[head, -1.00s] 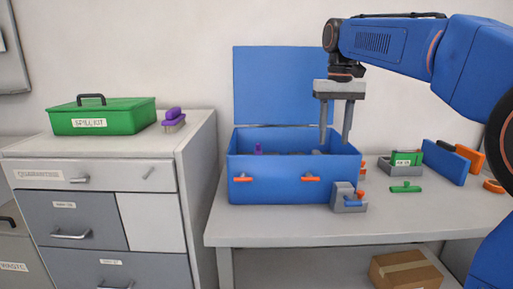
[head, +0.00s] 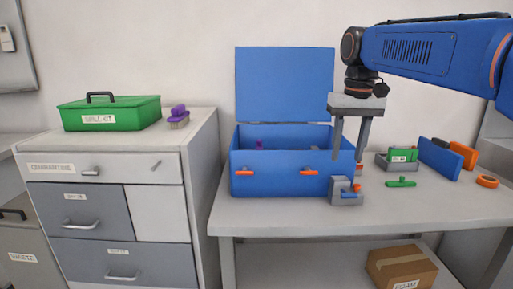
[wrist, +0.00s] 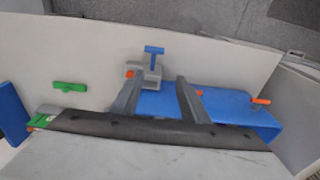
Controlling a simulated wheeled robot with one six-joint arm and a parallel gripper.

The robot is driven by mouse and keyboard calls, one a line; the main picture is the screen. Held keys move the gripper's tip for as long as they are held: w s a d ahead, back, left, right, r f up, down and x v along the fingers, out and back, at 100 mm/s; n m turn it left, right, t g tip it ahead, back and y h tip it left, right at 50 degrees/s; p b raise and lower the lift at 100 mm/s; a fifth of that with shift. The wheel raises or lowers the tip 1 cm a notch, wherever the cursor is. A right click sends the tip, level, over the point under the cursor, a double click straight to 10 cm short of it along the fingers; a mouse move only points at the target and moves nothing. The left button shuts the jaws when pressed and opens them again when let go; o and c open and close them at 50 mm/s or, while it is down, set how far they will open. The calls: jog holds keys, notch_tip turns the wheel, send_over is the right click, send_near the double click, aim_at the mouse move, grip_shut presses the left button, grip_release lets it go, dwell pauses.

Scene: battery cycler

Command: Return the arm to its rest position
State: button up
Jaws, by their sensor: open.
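My gripper (head: 349,152) is open and empty, pointing down. In the head view its fingers hang in front of the right end of the open blue box (head: 270,183), which stands on the grey bench (head: 290,216) with its lid raised. In the wrist view my gripper (wrist: 155,95) shows both fingers apart with nothing between them. The blue box (wrist: 240,108) lies below and to the right there. A grey fixture with a blue handle (head: 345,191) stands at the box's front right corner. It also shows in the wrist view (wrist: 150,72) just beyond the fingertips.
A green piece (head: 401,183), a grey tray with a green block (head: 398,163), a blue panel (head: 437,158) and an orange ring (head: 487,181) lie at the bench's right. A green spill kit (head: 110,114) and purple brush (head: 178,116) sit on the left cabinet (head: 108,204).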

jog(key=s+d+f+t, duration=0.2)
jog(key=s+f, duration=1)
jog(key=s+d+f+t, duration=0.2)
jog(key=s+d+f, duration=0.1)
jog(key=s+f, duration=0.9)
jog(key=shift+s, duration=0.4)
